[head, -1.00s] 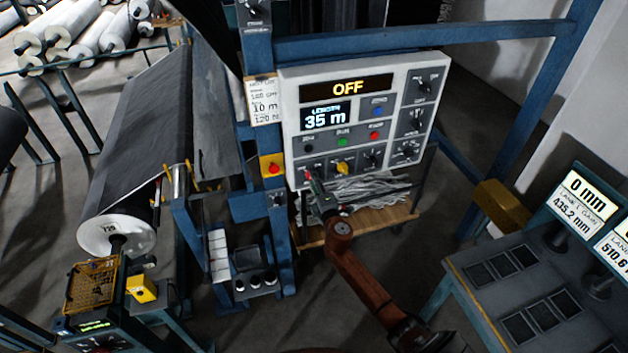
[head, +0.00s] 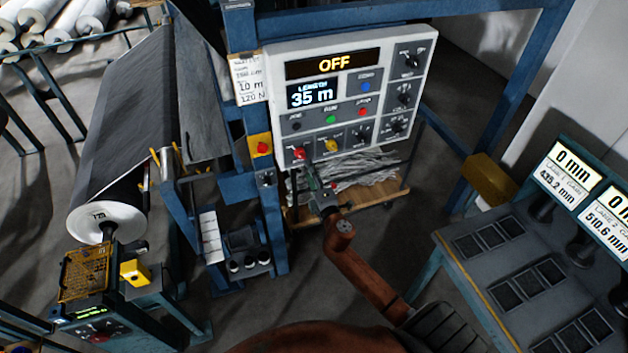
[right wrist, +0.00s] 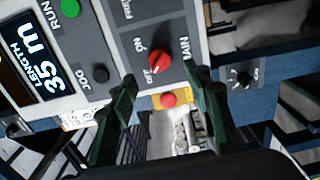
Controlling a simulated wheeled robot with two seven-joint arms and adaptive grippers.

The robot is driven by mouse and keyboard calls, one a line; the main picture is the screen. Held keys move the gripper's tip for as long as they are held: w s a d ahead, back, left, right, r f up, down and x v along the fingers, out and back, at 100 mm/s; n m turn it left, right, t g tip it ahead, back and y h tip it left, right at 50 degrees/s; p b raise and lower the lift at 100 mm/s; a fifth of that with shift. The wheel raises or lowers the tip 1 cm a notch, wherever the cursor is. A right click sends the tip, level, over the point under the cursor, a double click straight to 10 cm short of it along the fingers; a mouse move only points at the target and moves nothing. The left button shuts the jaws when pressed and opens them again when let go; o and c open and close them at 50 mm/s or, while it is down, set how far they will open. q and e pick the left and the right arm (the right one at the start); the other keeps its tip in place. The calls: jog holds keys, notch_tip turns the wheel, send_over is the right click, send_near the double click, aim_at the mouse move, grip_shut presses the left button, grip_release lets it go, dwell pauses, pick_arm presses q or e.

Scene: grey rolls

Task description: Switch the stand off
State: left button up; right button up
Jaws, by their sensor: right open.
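The stand's control panel (head: 385,60) is white and grey, and its display (head: 334,65) reads OFF. A red rotary knob (head: 299,153) sits at the panel's lower left. In the right wrist view the red knob (right wrist: 159,62) is beside the words MAIN and ON; I cannot tell its exact setting. My right gripper (head: 313,181) is just below and in front of the knob. In the right wrist view its dark green fingers (right wrist: 160,76) are open on either side of the knob, with nothing held. Contact cannot be told. My left gripper is not in view.
A red push button on a yellow box (head: 262,148) is left of the panel. A cart with pale strips (head: 365,170) stands below. A grey bench with readouts (head: 500,250) is at the right.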

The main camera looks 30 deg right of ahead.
jog(key=shift+v, duration=2)
